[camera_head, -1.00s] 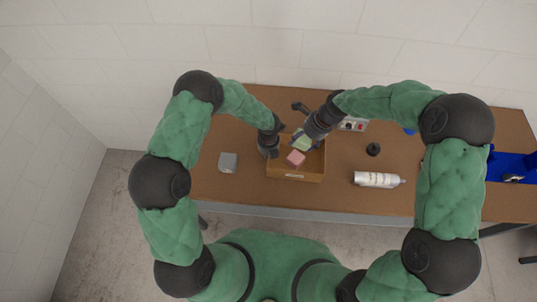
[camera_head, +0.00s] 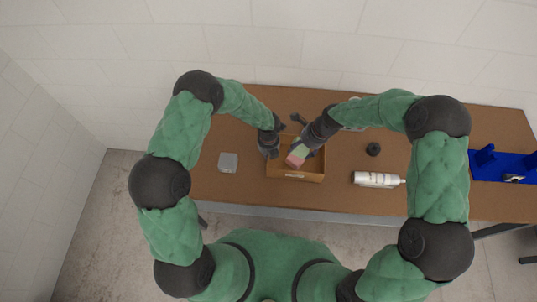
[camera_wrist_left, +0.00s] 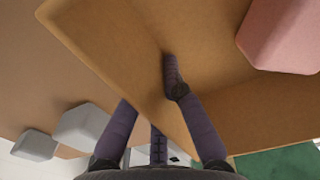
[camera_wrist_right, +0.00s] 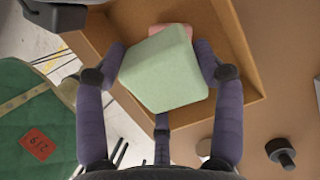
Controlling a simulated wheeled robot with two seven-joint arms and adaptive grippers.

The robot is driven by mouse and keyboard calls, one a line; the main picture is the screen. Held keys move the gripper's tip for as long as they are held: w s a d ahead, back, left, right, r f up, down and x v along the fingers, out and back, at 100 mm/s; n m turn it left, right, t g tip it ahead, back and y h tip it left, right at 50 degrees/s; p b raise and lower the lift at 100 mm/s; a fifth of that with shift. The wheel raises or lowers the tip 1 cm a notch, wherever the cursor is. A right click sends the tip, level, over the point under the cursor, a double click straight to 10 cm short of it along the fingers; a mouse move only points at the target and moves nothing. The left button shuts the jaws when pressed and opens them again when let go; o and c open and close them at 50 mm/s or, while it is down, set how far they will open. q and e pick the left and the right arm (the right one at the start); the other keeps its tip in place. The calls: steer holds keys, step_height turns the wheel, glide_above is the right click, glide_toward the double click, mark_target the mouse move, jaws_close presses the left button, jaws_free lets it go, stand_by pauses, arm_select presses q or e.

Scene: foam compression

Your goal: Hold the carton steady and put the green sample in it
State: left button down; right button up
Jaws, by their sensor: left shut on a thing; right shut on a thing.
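The open tan carton (camera_head: 296,177) stands on the table; its wall also fills much of the left wrist view (camera_wrist_left: 125,45). My left gripper (camera_head: 271,148) is shut on the carton's left wall, with one finger inside. A pink sample (camera_head: 295,160) lies inside the carton and also shows in the left wrist view (camera_wrist_left: 285,35). My right gripper (camera_wrist_right: 160,70) is shut on the green sample (camera_wrist_right: 165,72), a pale green block. It holds the sample over the carton's inside, close to the pink sample (camera_wrist_right: 172,29). Whether the green sample touches the floor or pink sample I cannot tell.
A grey block (camera_head: 228,162) lies left of the carton. A white bottle (camera_head: 376,179) lies on its side to the right, with a small black knob-like object (camera_head: 374,149) behind it. A blue tray (camera_head: 500,166) is at the far right. The table front left is clear.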

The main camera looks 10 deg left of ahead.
mark_target(300, 153)
steer(key=shift+f, duration=2.05)
steer(key=o, duration=0.9)
steer(key=shift+f, duration=0.15)
steer(key=v, duration=1.2)
arm_select(q)
steer(key=c, duration=1.3)
jaws_free()
